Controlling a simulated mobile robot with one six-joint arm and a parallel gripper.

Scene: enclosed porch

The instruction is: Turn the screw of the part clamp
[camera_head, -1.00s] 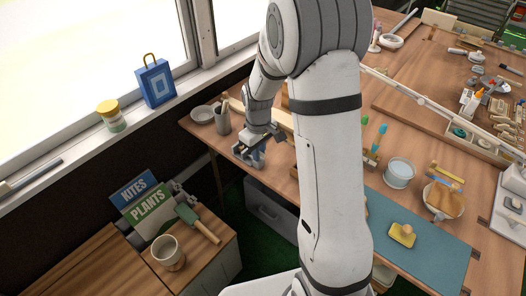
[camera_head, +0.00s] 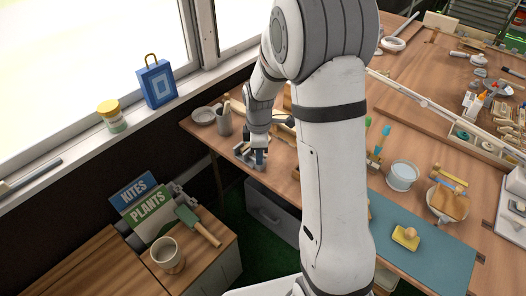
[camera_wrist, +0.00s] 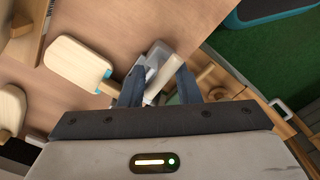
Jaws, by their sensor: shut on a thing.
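The part clamp (camera_head: 243,154) is a small grey tool at the front edge of the wooden workbench, left of my arm. My gripper (camera_head: 259,160) points down at it from its right side and hides part of it. In the wrist view, my gripper (camera_wrist: 158,82) has its two blue-grey fingers on either side of a pale bar, which looks like the clamp's screw (camera_wrist: 157,83). It is shut on this bar. The grey clamp body (camera_wrist: 147,62) shows just beyond the fingers. The exact contact is partly hidden.
A grey cup (camera_head: 224,122) and a dish (camera_head: 203,116) stand behind the clamp. A wooden paddle-shaped piece (camera_wrist: 78,64) lies left of the fingers in the wrist view.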

